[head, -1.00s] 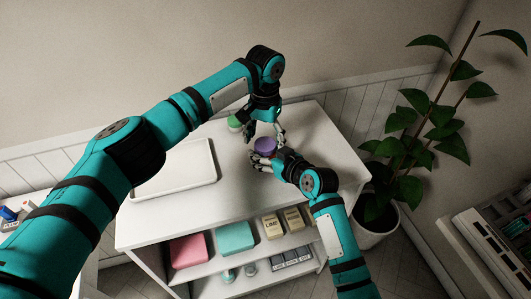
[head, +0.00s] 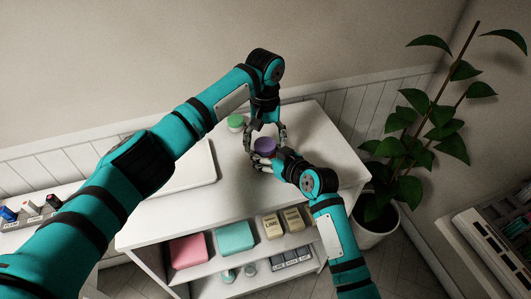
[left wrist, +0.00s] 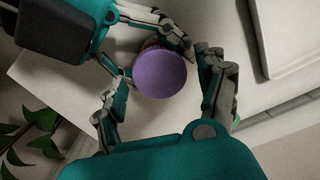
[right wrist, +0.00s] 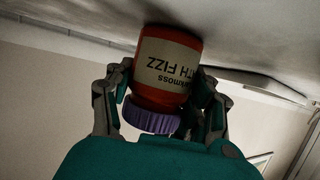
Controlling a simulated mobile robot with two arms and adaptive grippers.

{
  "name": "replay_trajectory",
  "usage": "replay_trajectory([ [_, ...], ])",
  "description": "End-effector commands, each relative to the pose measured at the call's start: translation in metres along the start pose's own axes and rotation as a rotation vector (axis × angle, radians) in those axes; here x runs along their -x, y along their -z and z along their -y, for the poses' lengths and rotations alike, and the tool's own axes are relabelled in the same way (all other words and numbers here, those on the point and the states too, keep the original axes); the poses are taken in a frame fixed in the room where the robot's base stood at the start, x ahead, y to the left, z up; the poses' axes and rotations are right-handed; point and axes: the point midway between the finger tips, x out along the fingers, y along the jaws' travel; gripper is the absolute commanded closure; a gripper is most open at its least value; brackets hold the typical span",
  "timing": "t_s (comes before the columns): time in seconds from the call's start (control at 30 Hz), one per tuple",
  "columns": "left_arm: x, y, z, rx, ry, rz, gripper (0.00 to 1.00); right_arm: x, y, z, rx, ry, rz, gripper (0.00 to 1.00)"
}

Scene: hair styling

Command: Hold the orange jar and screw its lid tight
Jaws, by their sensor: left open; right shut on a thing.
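The orange jar (right wrist: 168,70), with a cream label, stands on the white cabinet top and appears upside down in the right wrist view. Its purple lid (left wrist: 165,73) sits on the jar's mouth; how tightly cannot be told. The lid also shows in the head view (head: 265,145). My right gripper (right wrist: 160,85) is shut on the jar's body, below the lid. My left gripper (head: 265,136) is open above the jar, pointing down, with its fingers (left wrist: 165,90) on either side of the lid. Whether they touch the lid is unclear.
A green-lidded jar (head: 235,122) stands behind and left of the orange jar. A white tray (head: 205,160) lies on the left of the cabinet top. A potted plant (head: 375,225) stands to the right. The front right cabinet top is clear.

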Motion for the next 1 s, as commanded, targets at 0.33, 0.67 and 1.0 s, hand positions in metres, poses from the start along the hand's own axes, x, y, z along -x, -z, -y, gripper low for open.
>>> replay_trajectory([
  [0.33, -0.0001, -0.0001, 0.0000, -0.004, 0.000, 0.001, 0.60, 0.0000, 0.0000, -0.0001, 0.000, 0.000, 0.000, 0.79],
  [0.67, -0.0005, -0.0004, -0.0001, -0.163, 0.000, 0.002, 0.75, 0.0000, 0.0000, -0.0001, 0.000, 0.000, 0.000, 0.79],
  [1.0, -0.0010, -0.0003, 0.0002, -0.770, 0.000, 0.002, 0.75, 0.0001, 0.0000, -0.0003, -0.001, -0.001, 0.000, 0.79],
])
